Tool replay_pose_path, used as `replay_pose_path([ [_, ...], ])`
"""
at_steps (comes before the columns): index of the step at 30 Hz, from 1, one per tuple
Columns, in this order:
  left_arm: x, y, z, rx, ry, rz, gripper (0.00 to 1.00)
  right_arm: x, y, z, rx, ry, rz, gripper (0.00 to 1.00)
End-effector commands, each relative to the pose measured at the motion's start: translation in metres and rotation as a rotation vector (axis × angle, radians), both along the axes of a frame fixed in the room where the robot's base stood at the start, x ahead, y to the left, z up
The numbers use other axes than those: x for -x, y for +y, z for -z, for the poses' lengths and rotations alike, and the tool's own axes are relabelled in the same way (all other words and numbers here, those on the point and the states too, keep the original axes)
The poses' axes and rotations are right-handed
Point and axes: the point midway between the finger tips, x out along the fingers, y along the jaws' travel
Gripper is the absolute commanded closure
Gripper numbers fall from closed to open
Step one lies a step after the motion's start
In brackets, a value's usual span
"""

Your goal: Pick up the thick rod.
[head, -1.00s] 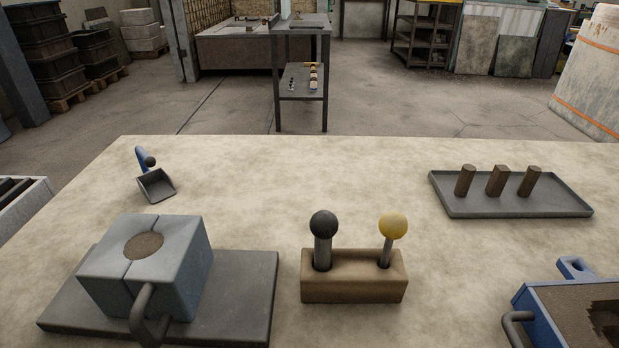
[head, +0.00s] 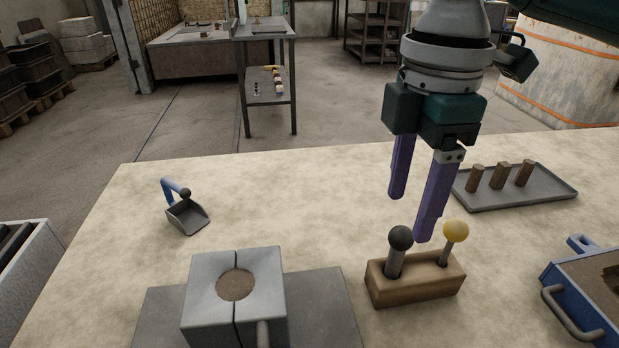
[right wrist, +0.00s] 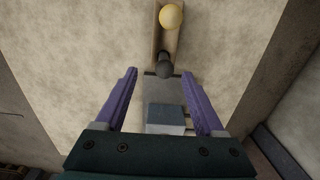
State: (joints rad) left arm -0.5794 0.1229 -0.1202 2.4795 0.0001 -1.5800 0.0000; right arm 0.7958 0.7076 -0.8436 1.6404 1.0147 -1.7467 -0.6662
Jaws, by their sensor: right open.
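The thick rod (head: 396,262) is grey with a black ball on top. It stands, slightly tilted, in a wooden block (head: 415,286). A thinner rod with a yellow ball (head: 456,230) stands beside it on the right. My right gripper (head: 411,218) is open and empty, with its purple fingers pointing down above and behind the block. In the right wrist view the black ball (right wrist: 164,70) shows between the fingertips in the picture, and the yellow ball (right wrist: 171,16) lies beyond. The fingers do not visibly touch the rod. My left gripper is not in view.
A grey split block (head: 206,300) with a round, brown-filled top stands on a dark plate at front. A small blue-handled scoop (head: 187,218) lies at left. A tray (head: 548,190) with three brown pegs and a blue box (head: 572,305) are at right. The table's middle left is clear.

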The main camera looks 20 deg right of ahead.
Motion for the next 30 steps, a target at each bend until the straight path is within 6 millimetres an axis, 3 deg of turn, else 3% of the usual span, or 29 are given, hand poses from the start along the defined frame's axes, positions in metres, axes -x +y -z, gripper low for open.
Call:
replay_pose_path([
  [16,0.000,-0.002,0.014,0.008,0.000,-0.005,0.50,0.007,0.005,0.073,-0.001,0.000,0.002,0.29],
  [26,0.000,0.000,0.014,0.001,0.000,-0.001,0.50,0.006,0.005,0.078,0.000,-0.004,0.000,0.30],
  [30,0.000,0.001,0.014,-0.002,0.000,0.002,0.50,0.006,0.005,0.078,0.000,-0.004,0.000,0.46],
])
